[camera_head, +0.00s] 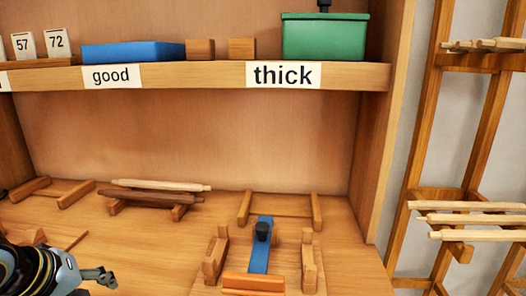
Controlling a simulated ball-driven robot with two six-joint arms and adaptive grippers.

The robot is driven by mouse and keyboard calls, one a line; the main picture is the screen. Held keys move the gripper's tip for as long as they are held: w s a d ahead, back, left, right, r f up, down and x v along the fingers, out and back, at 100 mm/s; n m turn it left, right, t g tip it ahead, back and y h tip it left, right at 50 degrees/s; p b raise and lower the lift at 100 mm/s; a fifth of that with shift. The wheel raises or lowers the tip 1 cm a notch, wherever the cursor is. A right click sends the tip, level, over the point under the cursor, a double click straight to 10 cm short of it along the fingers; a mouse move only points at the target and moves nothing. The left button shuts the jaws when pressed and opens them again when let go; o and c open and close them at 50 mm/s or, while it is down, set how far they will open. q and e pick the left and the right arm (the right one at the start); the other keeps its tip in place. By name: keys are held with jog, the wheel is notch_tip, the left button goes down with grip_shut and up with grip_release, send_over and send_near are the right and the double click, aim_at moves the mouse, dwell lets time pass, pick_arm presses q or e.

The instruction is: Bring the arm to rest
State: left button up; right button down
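My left arm enters the head view at the lower left, with cables wrapped round it. My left gripper (104,277) is at its tip, dark grey, low over the front left of the wooden bench (150,262). I see nothing held in it, but its fingers are too small and dark to tell whether they are open or shut. It is left of a wooden fixture with a blue strip (259,262) and a black knob (262,231), and apart from it. My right gripper is not in view.
Pale and dark rods (152,190) lie across a wooden rest behind. An empty rest (280,207) stands right of them. A shelf (190,76) above holds a blue box (133,52) and a green box (324,37). A rack with rods (470,218) stands at right.

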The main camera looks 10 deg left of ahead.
pick_arm(q)
jog(key=s+d+m+g, duration=0.2)
jog(key=s+d+m, duration=0.2)
jog(key=s+m, duration=0.25)
jog(key=s+d+m+g, duration=0.1)
jog(key=s+d+m, duration=0.4)
jog(key=s, duration=0.3)
jog(key=s+a+f+g, duration=0.1)
jog(key=a+f, duration=0.1)
jog(key=f, duration=1.1)
jog(key=s+a+f+g, duration=0.1)
jog(key=f, duration=1.3)
jog(key=s+a+f, duration=0.1)
jog(key=s+f, duration=1.4)
jog(key=s, duration=0.2)
jog(key=shift+s+n+g, duration=0.3)
jog(key=shift+s+n, duration=0.1)
jog(key=shift+n, duration=0.05)
jog(key=shift+f, duration=0.1)
